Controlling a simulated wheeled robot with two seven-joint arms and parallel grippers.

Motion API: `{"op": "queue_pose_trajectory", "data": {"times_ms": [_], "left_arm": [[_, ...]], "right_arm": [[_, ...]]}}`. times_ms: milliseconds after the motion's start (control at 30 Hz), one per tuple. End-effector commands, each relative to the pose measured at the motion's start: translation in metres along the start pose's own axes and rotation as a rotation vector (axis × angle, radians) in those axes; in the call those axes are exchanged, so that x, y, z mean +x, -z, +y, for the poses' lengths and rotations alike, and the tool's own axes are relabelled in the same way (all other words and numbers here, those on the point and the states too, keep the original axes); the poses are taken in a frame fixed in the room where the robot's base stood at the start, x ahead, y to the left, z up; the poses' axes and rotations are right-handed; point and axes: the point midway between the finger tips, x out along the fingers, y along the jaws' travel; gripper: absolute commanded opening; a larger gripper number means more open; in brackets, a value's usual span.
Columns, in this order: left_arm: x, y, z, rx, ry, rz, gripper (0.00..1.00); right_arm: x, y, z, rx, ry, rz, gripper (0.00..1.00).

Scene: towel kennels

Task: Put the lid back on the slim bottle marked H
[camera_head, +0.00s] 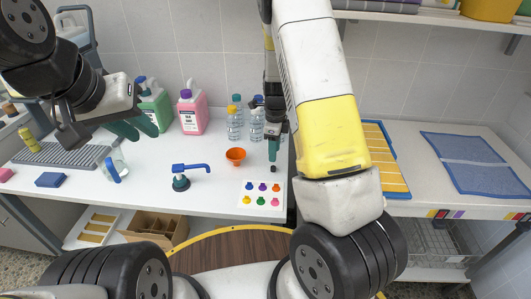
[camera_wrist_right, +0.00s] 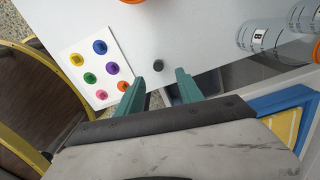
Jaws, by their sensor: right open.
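Several slim clear bottles (camera_head: 234,124) stand together at the back of the white counter. A small dark cap-like piece (camera_wrist_right: 158,66) lies on the counter just beyond and between my right fingertips. A white card (camera_head: 248,203) carries several coloured lid-like discs with marks too small to read. My right gripper (camera_wrist_right: 160,82) is open and empty above the counter, pointing down. My left gripper (camera_head: 135,128) is open and empty over the counter's left part.
Green (camera_head: 155,107) and pink (camera_head: 193,113) jugs are behind.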

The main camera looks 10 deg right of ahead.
Motion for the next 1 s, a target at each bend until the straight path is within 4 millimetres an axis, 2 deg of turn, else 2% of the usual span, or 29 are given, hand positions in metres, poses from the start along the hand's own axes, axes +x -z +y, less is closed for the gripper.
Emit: {"op": "queue_pose_trajectory", "data": {"times_ms": [133,433,700,800,1000], "left_arm": [[0.0,0.0,0.0,0.0,0.0,0.0,0.25],[0.0,0.0,0.0,0.0,0.0,0.0,0.25],[0.0,0.0,0.0,0.0,0.0,0.0,0.25],[0.0,0.0,0.0,0.0,0.0,0.0,0.25],[0.0,0.0,0.0,0.0,0.0,0.0,0.25]], "right_arm": [[0.015,0.001,0.001,0.002,-0.002,0.001,0.44],[0.019,0.001,0.001,0.0,-0.003,0.001,0.44],[0.057,0.0,0.004,0.001,-0.005,0.002,0.44],[0.065,-0.001,0.003,0.0,-0.003,0.001,0.44],[0.068,-0.002,0.003,-0.001,-0.001,0.0,0.44]]}}
